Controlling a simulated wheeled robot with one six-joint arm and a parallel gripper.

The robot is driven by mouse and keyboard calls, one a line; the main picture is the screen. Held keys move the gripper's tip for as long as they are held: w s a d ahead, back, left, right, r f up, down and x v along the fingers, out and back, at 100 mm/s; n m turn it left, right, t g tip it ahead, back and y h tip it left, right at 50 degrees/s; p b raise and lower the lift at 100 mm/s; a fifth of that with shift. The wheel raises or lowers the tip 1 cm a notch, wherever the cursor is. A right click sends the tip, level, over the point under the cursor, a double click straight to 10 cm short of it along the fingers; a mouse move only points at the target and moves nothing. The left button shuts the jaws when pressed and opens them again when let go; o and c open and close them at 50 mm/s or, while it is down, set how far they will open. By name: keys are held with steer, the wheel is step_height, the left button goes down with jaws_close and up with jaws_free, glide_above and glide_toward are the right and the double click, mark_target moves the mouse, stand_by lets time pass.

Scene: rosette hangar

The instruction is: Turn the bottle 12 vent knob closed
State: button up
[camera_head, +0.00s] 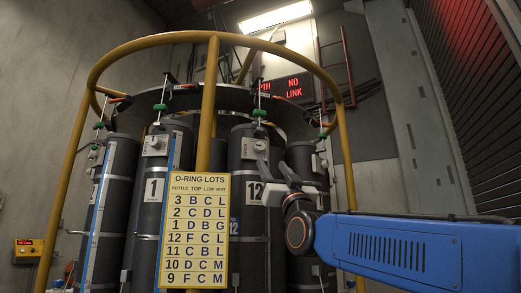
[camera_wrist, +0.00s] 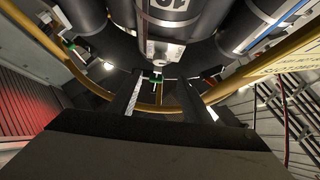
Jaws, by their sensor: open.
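Bottle 12 (camera_head: 243,215) is a dark upright cylinder behind the yellow frame, with a white "12" label (camera_head: 255,193). The knob's exact angle is too small to read. My gripper (camera_head: 274,180) is open in front of the bottle, just below and right of the knob, and looks empty. In the wrist view, the gripper's two dark fingers (camera_wrist: 160,92) stand apart, with the pale plate (camera_wrist: 160,48) beyond them, upside down.
Yellow tube rails (camera_head: 209,95) ring the bottles, one upright just left of bottle 12. An O-ring lots sign (camera_head: 193,235) hangs low in front. Bottle 1 (camera_head: 148,220) stands to the left. Green fittings (camera_head: 259,113) on thin rods sit above the bottles.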

mark_target(261, 147)
steer(key=x, duration=1.2)
steer(key=shift+w+r, duration=0.2)
steer(key=shift+r, duration=0.05)
steer(key=shift+c, duration=0.4)
steer(key=c, duration=1)
